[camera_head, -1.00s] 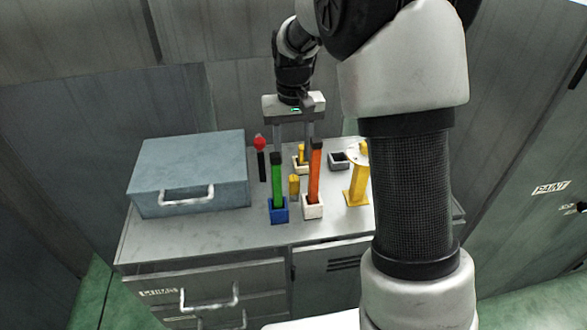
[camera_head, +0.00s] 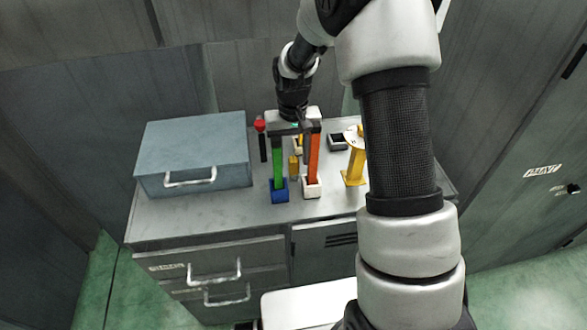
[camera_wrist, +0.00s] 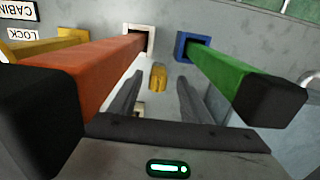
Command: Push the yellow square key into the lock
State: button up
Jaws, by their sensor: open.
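A short yellow post (camera_head: 294,166) stands on the cabinet top between a green bar and an orange bar; it shows in the wrist view (camera_wrist: 158,77) between my fingertips, with gaps on both sides. Another small yellow piece (camera_head: 298,144) is farther back at a white square socket, partly hidden by my gripper. I cannot tell for sure which is the square key. A dark-rimmed grey square socket (camera_head: 338,142) lies to the right at the back. My gripper (camera_wrist: 158,88) is open and empty, low over the cabinet top, pointing down.
The green bar (camera_head: 278,163) rises from a blue base and the orange bar (camera_head: 313,158) from a white base, close to my gripper. A yellow stand (camera_head: 354,165) is right, a red-topped lever (camera_head: 261,140) and blue-grey case (camera_head: 193,150) left. The front counter is clear.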

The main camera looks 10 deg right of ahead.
aim_at(294, 167)
jog(key=f, duration=0.5)
jog(key=shift+w+d+p, duration=0.15)
jog(key=shift+w+p, duration=0.05)
jog(key=shift+p, duration=0.1)
grip_shut()
